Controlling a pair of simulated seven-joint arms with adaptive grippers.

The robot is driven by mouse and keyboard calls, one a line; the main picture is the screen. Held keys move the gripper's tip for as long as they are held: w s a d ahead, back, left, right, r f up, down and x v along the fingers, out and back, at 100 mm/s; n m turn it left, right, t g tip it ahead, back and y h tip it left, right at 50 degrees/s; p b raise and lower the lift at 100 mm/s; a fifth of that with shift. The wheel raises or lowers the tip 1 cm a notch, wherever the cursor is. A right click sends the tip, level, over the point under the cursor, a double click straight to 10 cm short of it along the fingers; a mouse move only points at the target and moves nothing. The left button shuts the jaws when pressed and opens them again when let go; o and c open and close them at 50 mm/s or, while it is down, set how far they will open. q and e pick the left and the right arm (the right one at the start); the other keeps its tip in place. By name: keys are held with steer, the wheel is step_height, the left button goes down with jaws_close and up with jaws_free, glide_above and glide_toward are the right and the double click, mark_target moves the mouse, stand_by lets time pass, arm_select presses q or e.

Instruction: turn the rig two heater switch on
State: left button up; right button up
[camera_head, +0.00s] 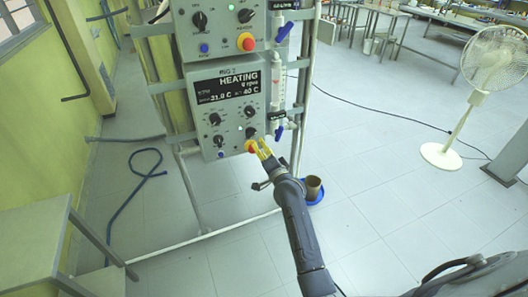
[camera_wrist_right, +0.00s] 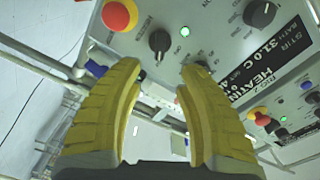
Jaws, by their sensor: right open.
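The rig two control box (camera_head: 225,100) stands mid-frame, its display (camera_head: 228,86) reading HEATING. A black rotary switch (camera_head: 250,132) sits at its lower right, beside a small green light (camera_head: 239,129) and above a red stop button (camera_head: 250,147). The switch also shows in the right wrist view (camera_wrist_right: 159,42), just beyond the fingertips, with the green light (camera_wrist_right: 184,31) lit beside it. I cannot read its label or tell its position for sure. My right gripper (camera_head: 264,147) is open and empty, its yellow fingers (camera_wrist_right: 160,78) close to the panel. My left gripper is out of view.
Another control box (camera_head: 219,25) is mounted above. A clear tube with blue valves (camera_head: 279,131) runs down the right side of the frame. A brown container in a blue base (camera_head: 313,197) stands on the floor. A white fan (camera_head: 480,85) is at the right.

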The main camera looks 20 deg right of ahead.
steer(key=shift+s, duration=0.85)
steer(key=s+a+f+n+g, duration=0.1)
steer(key=s+f+n+g, duration=0.15)
steer(key=f, duration=0.85)
steer(key=s+a+f+n+g, duration=0.15)
steer(key=f+n, duration=0.25)
steer(key=f, duration=0.6)
steer(key=s+a+f+n+g, duration=0.1)
steer(key=s+f+n+g, duration=0.1)
steer(key=s+f, duration=0.7)
steer(key=s+f+n+g, duration=0.2)
steer(key=s+f, duration=0.4)
steer(key=f, duration=0.7)
steer(key=s+d+f+n+g, duration=0.1)
steer(key=s+f+n+g, duration=0.1)
steer(key=s+f, duration=0.7)
steer(key=s+f+n+g, duration=0.1)
steer(key=s+f+g, duration=0.3)
steer(key=s, duration=0.9)
steer(key=s+d+f+n+g, duration=0.1)
steer(key=s+f, duration=0.2)
steer(key=s, duration=1)
steer(key=s+d+f+n+g+h, duration=0.1)
steer(key=s+f, duration=0.3)
steer(key=s, duration=0.9)
steer(key=shift+d+g, duration=0.3)
steer(key=shift+d, duration=0.4)
